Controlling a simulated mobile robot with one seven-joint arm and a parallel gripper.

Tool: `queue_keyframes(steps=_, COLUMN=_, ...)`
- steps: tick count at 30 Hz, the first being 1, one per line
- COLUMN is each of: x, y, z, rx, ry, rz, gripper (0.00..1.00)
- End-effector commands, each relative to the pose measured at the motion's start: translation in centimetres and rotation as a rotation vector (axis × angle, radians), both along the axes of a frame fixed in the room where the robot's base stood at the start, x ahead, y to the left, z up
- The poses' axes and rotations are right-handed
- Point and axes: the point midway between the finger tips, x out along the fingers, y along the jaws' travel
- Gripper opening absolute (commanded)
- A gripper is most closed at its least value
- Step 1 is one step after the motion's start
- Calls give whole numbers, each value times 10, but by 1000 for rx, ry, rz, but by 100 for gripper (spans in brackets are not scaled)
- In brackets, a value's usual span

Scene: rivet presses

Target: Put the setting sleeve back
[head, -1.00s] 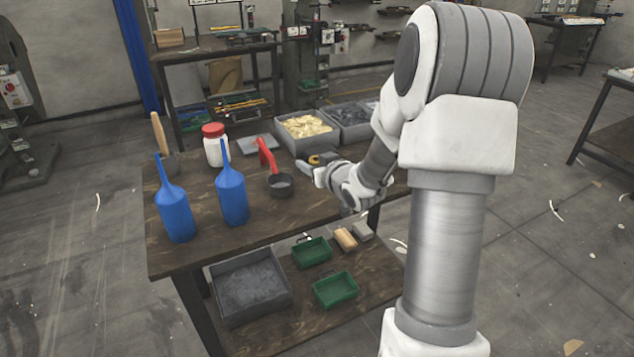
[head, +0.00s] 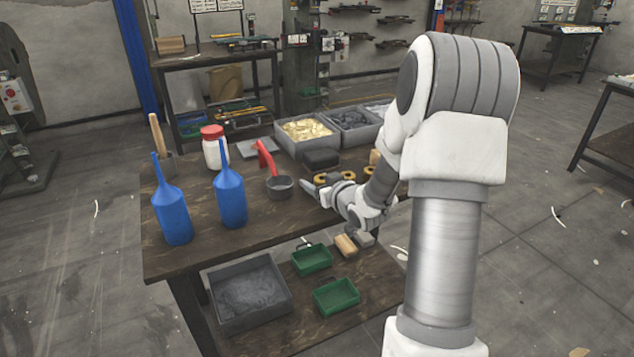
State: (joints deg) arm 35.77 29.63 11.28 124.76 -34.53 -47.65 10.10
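I cannot pick out the setting sleeve for certain. Several small yellow-and-black ring-like parts (head: 349,175) sit on the workbench (head: 285,225) beside my gripper and partly behind it. My gripper (head: 306,186) is low over the bench top, right of the black cup (head: 279,187) and pointing left. It is too small and turned too far for me to see whether its fingers are apart or hold anything. My own arm hides the right end of the bench.
Two blue bottles (head: 230,195), a red-lidded jar (head: 214,150) and a red-handled tool (head: 265,157) stand left of my gripper. A black block (head: 321,159) and grey bins (head: 305,138) lie behind it. Green trays (head: 336,296) are on the lower shelf.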

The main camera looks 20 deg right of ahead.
Motion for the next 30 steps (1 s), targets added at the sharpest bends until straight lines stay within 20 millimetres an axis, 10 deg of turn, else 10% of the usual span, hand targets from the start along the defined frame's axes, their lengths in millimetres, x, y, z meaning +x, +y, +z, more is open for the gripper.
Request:
queue_keyframes(steps=14, x=-2, y=0, z=6, rx=0, ry=0, rz=-1, gripper=77)
queue_keyframes(steps=30, x=-100, y=-5, z=36, rx=0, ry=0, rz=-3, gripper=77)
